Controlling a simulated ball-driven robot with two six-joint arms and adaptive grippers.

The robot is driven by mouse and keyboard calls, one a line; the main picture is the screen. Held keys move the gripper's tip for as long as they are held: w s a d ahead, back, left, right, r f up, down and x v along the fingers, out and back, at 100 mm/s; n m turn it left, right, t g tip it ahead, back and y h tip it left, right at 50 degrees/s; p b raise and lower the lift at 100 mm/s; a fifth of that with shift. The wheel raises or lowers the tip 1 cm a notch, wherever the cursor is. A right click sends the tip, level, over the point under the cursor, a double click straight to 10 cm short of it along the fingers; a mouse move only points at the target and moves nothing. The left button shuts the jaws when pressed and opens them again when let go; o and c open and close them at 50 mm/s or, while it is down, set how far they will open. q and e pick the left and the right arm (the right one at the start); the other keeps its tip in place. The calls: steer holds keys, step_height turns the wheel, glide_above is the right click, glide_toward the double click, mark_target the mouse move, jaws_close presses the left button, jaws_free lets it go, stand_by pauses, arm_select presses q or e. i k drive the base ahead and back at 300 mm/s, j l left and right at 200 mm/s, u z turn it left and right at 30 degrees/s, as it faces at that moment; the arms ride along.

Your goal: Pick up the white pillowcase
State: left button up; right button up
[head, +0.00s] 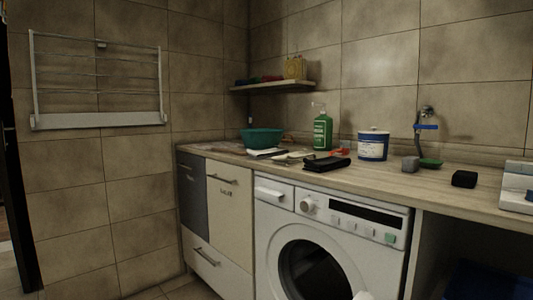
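A flat white piece (266,152) lies on the wooden counter in front of the teal basin (262,138). It may be the white pillowcase, but it is too small to tell. A folded black cloth-like thing (326,164) lies to its right. Neither of my grippers shows in the head view. A small pale shape at the bottom edge, in front of the washing machine, is cut off and cannot be identified.
The counter (390,178) runs over a white washing machine (335,240) and cabinets (230,210). A green bottle (322,132), a blue-and-white tub (373,146) and a black block (464,179) stand on it. A drying rack (97,80) hangs on the left wall.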

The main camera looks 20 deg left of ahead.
mark_target(258, 155)
steer(key=i+j, duration=0.2)
steer(key=j, duration=0.15)
steer(key=i+j+z, duration=0.1)
steer(key=j, duration=0.25)
steer(key=i+j, duration=0.5)
steer(key=j, duration=0.25)
steer(key=i+j+z, duration=0.1)
steer(key=j, duration=0.25)
steer(key=i+j, duration=0.25)
steer(key=j, duration=0.15)
steer(key=i+j+z, duration=0.1)
steer(key=j, duration=0.3)
steer(key=i+l, duration=0.05)
steer(key=i, duration=0.05)
